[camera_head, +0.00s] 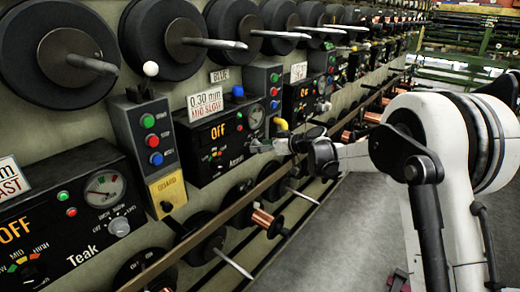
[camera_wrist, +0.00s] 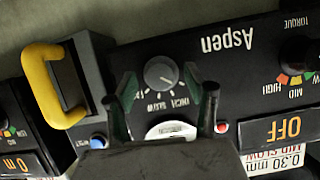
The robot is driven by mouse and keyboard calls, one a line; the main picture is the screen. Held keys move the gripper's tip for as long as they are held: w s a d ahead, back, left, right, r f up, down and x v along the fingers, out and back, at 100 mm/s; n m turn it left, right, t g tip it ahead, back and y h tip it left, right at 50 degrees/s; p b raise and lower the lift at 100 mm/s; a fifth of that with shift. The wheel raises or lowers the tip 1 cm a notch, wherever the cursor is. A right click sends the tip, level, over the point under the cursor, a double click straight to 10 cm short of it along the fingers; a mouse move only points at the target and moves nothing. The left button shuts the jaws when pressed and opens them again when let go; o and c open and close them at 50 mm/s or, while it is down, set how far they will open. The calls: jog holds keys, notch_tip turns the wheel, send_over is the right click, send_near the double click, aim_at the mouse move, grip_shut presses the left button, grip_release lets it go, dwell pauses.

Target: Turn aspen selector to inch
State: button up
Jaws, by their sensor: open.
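The Aspen panel (camera_head: 201,155) is a black box on the wall with an orange OFF display. It also shows upside down in the wrist view (camera_wrist: 255,70), with the name Aspen on it. The Aspen selector (camera_wrist: 161,72) is a round grey knob with small labels around it, INCH and SLOW legible among them. Its exact pointer setting is hard to tell. My gripper (camera_wrist: 160,76) is open, with one dark, green-padded finger on each side of the knob; contact cannot be told. In the head view my gripper (camera_head: 262,147) reaches the panel's right side and hides the selector.
A round gauge (camera_wrist: 172,130) lies beside the selector, partly hidden by my gripper. A yellow handle (camera_wrist: 38,85) sticks out from a neighbouring box with a blue button (camera_wrist: 98,141). The Teak panel (camera_head: 75,225) is at the left.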

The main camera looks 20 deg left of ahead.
jog(key=shift+w+a+f, duration=0.1)
jog(key=shift+a, duration=0.3)
jog(key=c, duration=1.1)
jog(key=shift+c, duration=0.2)
jog(key=shift+w+d+m+g+y, duration=0.1)
jog(key=shift+m+g+y, duration=0.2)
jog(key=shift+m+g, duration=0.65)
jog(key=shift+f+m+g+y, duration=0.1)
jog(key=shift+m+g+y, duration=0.4)
jog(key=shift+m, duration=0.85)
